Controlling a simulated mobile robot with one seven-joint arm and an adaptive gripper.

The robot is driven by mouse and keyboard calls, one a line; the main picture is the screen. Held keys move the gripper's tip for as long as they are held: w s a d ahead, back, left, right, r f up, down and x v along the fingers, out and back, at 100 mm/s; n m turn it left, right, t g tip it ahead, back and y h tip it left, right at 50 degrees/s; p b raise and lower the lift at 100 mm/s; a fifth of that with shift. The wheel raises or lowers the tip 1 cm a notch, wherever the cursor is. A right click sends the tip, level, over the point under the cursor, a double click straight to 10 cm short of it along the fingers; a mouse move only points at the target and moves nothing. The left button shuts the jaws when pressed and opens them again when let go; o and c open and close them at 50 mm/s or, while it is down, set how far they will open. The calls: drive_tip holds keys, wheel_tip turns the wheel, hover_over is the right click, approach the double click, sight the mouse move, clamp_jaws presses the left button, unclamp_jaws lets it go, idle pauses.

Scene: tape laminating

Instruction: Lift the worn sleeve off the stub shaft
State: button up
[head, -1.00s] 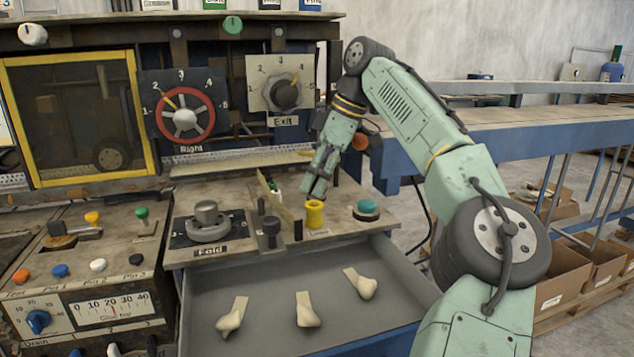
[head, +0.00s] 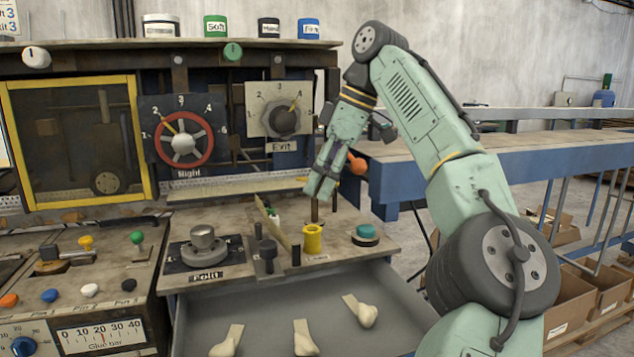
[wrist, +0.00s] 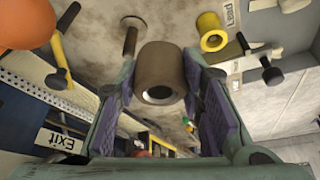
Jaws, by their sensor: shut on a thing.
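My gripper (head: 319,188) is raised above the machine's worktop. In the wrist view its fingers are shut on the brown worn sleeve (wrist: 162,62), one finger on each side. In the head view the fingers hide most of the sleeve. The brown stub shaft (wrist: 130,38) stands bare in the wrist view, apart from the sleeve; in the head view it rises below the fingertips (head: 314,210). A yellow sleeve (head: 313,238) stands on the worktop in front of the shaft, also seen in the wrist view (wrist: 211,30).
A teal button (head: 366,232) is right of the yellow sleeve. A thin upright plate (head: 270,222) and a dark knob (head: 267,252) stand left. An orange ball (head: 357,165) is close by the gripper. The open drawer (head: 260,310) below holds several pale pieces.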

drive_tip(key=s+d+b, duration=0.2)
drive_tip(key=s+d, duration=0.2)
drive_tip(key=s, duration=0.9)
drive_tip(key=shift+s+d+b, duration=0.15)
drive_tip(key=shift+b, duration=0.15)
